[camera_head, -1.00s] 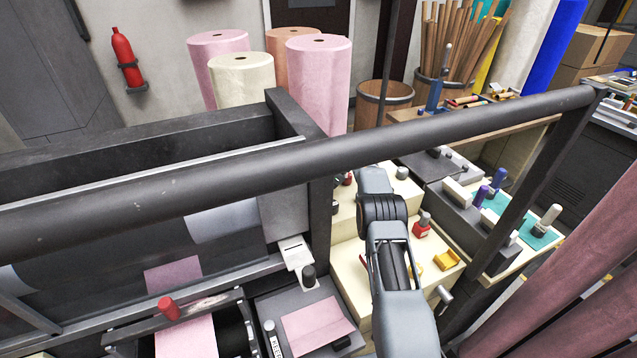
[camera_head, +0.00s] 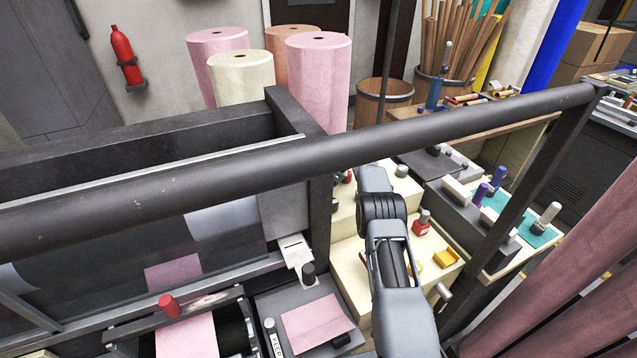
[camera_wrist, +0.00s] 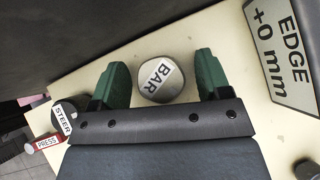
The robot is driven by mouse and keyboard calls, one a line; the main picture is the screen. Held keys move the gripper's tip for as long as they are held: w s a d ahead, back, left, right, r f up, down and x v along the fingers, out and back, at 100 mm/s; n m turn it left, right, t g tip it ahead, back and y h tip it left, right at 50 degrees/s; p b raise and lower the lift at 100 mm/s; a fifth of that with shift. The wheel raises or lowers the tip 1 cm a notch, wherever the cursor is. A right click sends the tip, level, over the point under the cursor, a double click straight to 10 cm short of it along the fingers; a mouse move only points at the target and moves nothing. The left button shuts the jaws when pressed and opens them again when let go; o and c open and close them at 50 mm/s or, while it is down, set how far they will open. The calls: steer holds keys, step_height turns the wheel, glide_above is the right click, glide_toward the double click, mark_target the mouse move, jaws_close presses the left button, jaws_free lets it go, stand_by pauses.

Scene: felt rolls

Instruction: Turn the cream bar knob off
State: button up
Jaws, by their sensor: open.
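The bar knob (camera_wrist: 158,80) is a rounded pale grey-cream knob with a white label reading BAR, seen from above in the wrist view. It stands on a cream panel top (camera_wrist: 190,30). My gripper (camera_wrist: 160,70) has two green fingers, open, one on each side of the knob. Gaps show between the knob and both fingers, so it is not gripped. Its depth relative to the fingertips is hard to tell. In the head view my arm covers this spot and I cannot make out the knob there.
A display reading EDGE +0 mm (camera_wrist: 285,50) is right of the gripper. A STEER knob (camera_wrist: 65,117) and a red PRESS label (camera_wrist: 47,144) are at the left.

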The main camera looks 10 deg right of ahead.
steer(key=v, duration=0.5)
steer(key=shift+d+r+p, duration=0.2)
steer(key=shift+r+p, duration=0.1)
steer(key=shift+r, duration=0.1)
steer(key=d+r+p, duration=0.1)
steer(key=p, duration=0.2)
steer(key=shift+d+p, duration=0.15)
steer(key=shift+p, duration=0.2)
steer(key=shift+s+d, duration=0.1)
